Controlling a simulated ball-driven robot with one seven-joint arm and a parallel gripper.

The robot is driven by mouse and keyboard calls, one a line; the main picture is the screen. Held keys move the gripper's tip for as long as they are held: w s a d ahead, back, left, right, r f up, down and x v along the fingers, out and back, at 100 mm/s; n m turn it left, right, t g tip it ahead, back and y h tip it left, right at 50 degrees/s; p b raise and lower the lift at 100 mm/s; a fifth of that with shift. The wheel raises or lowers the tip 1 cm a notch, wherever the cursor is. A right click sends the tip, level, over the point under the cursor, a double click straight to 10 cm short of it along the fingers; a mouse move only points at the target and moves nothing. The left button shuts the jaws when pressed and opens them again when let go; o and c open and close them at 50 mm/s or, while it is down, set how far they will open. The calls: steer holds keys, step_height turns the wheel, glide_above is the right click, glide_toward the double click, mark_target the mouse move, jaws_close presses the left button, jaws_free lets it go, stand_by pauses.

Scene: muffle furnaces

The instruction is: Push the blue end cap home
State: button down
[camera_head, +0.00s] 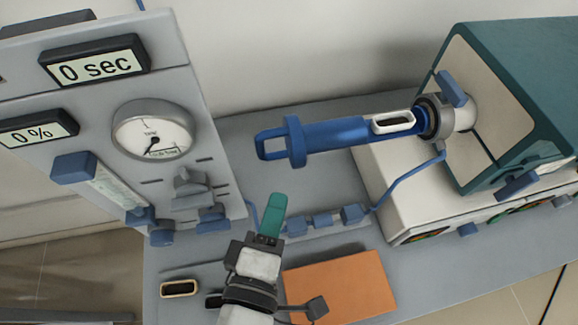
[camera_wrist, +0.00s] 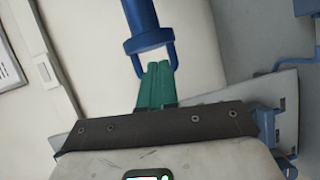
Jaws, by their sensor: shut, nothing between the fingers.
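The blue end cap (camera_head: 296,142) is a round flange with a loop handle on a long blue rod, which reaches right to the furnace tube opening (camera_head: 430,115). A pale boat with a dark hollow (camera_head: 393,122) sits on the rod near the opening. In the wrist view the cap's flange (camera_wrist: 149,40) and handle loop lie straight ahead of my fingertips. My gripper (camera_head: 273,205) has teal fingers, shut and empty; they also show in the wrist view (camera_wrist: 156,75). In the wrist view the fingertips overlap the loop's open end; I cannot tell whether they touch.
The teal furnace (camera_head: 535,80) stands at the right on a white base. A grey panel (camera_head: 95,110) with a gauge (camera_head: 153,130) and displays stands at the left. Blue tubing and fittings (camera_head: 320,220) run along the bench. An orange mat (camera_head: 340,287) and small empty boat (camera_head: 179,288) lie in front.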

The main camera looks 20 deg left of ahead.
steer(key=s+a+r+n+t+y, duration=0.1)
steer(key=s+a+r+n+y, duration=0.2)
steer(key=s+a, duration=0.1)
steer(key=p+x, duration=0.1)
steer(key=x, duration=0.8)
steer(key=shift+w+f+p, duration=0.35)
steer(key=shift+f+p, duration=0.05)
steer(key=w+d+p, duration=0.2)
steer(key=w+d, duration=0.5)
steer(key=d, duration=0.3)
steer(key=w+d+p, duration=0.3)
steer(key=w+d, duration=0.3)
steer(key=d, duration=0.4)
steer(key=shift+w, duration=0.4)
steer(key=shift+d, duration=0.1)
